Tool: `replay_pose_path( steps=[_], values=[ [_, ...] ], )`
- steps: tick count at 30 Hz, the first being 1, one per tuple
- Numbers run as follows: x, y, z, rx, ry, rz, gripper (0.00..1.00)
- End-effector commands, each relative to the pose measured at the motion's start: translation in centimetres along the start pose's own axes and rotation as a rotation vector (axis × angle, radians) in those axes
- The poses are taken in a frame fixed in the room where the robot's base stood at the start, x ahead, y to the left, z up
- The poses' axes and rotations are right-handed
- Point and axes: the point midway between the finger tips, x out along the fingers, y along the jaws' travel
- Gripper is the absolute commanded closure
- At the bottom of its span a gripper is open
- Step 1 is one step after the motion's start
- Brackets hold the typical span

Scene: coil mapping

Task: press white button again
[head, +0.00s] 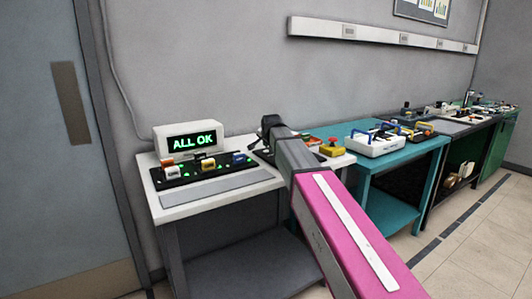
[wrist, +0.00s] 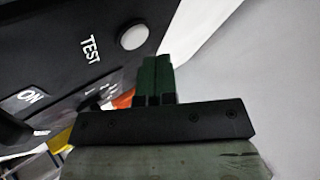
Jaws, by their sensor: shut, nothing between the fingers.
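The white round button (wrist: 133,36) sits on a black panel (wrist: 62,60) beside the printed word TEST in the wrist view. My gripper (wrist: 157,60) is shut and empty. Its dark green fingertips appear just below and to the right of the button, with a small gap in the picture; I cannot tell their depth. In the head view the button cannot be made out, and my arm covers the right side of the white table (head: 220,207). A display (head: 190,142) on that table reads ALL OK in green.
A black board (head: 186,182) with orange, white and blue blocks and green lights stands before the display. A door (head: 45,130) is at left.

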Motion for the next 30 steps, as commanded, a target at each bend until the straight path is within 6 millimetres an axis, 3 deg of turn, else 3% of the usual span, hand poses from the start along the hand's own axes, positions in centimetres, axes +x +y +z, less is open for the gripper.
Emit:
replay_pose_path(
  steps=[10,30],
  values=[
    [-0.3,-0.3,-0.3,0.0,0.0,0.0,1.0],
    [-3.5,-2.5,-2.5,0.0,0.0,0.0,1.0]
  ],
)
